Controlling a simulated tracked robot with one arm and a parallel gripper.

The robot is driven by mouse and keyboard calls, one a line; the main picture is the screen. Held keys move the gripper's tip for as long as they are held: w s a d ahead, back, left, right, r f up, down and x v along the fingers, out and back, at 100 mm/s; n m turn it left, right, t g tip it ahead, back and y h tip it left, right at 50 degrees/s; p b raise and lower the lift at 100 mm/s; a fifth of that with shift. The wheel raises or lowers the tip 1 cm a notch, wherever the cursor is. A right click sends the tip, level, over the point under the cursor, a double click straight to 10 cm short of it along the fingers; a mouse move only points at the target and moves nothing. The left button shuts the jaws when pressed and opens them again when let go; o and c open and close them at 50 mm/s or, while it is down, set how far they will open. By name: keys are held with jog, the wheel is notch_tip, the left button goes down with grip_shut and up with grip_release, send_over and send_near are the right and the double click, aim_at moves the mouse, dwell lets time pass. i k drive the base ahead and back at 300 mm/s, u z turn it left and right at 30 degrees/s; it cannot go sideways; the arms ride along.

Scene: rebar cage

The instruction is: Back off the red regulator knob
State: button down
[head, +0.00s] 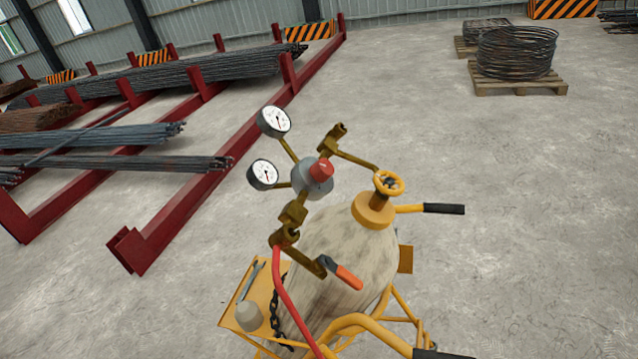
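The red regulator knob (321,170) sits on the face of a grey round regulator body (311,180). Two white-faced gauges, an upper one (275,121) and a lower one (263,175), stand out to its left on brass stems. The regulator joins by brass fittings to a worn pale gas cylinder (345,245) with a yellow valve handwheel (389,183) on top. A lever with an orange handle (348,277) and a red hose (287,300) hang below the regulator. My gripper does not show, and nothing touches the knob.
The cylinder stands in a yellow cart with black-gripped handles (443,209) and a side tray (240,309) holding a wrench. A chain hangs beside the cylinder. Red racks (190,195) with rebar stand left; wire coils (516,52) on pallets stand back right. The concrete floor at right is clear.

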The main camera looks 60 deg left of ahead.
aim_at(322, 170)
jog(key=u, duration=1.35)
